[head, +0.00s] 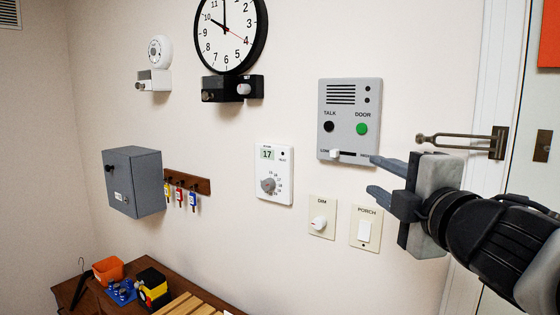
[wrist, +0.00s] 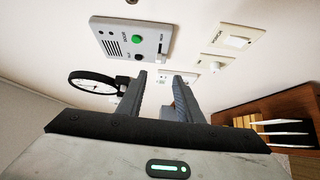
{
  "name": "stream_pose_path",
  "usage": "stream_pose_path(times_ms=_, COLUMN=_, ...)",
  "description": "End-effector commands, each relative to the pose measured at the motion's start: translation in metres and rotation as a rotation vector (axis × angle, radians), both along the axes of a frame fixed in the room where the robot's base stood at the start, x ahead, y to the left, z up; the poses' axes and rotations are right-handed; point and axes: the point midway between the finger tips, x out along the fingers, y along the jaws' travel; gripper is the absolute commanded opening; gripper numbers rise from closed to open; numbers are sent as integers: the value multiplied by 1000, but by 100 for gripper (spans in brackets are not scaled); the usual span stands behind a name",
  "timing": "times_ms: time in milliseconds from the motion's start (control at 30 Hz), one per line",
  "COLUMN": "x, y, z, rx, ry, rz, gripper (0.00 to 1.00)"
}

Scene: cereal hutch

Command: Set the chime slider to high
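The grey door panel (head: 349,105) hangs on the wall with a speaker grille, a black TALK button and a green DOOR button (head: 362,129). The chime slider's white knob (head: 335,154) sits at the left, LOW end of the slot along the panel's bottom edge. My gripper (head: 374,176) is open and empty, right of the knob and just below the panel's lower right corner.
A thermostat (head: 275,173), a dimmer (head: 322,217) and a porch switch (head: 365,229) are on the wall below. A metal hook arm (head: 465,140) projects near the door frame, above my gripper. A clock (head: 228,33) hangs left of the panel.

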Motion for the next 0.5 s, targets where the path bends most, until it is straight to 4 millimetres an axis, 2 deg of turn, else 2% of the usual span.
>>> stream_pose_path(times_ms=167, x=6, y=6, z=-1, rx=-39, ry=-12, rz=30, gripper=33)
stream_pose_path(times_ms=267, x=19, y=8, z=-2, rx=-38, ry=-10, rz=30, gripper=33)
stream_pose_path(times_ms=500, x=69, y=16, z=-2, rx=-35, ry=-8, rz=29, gripper=33)
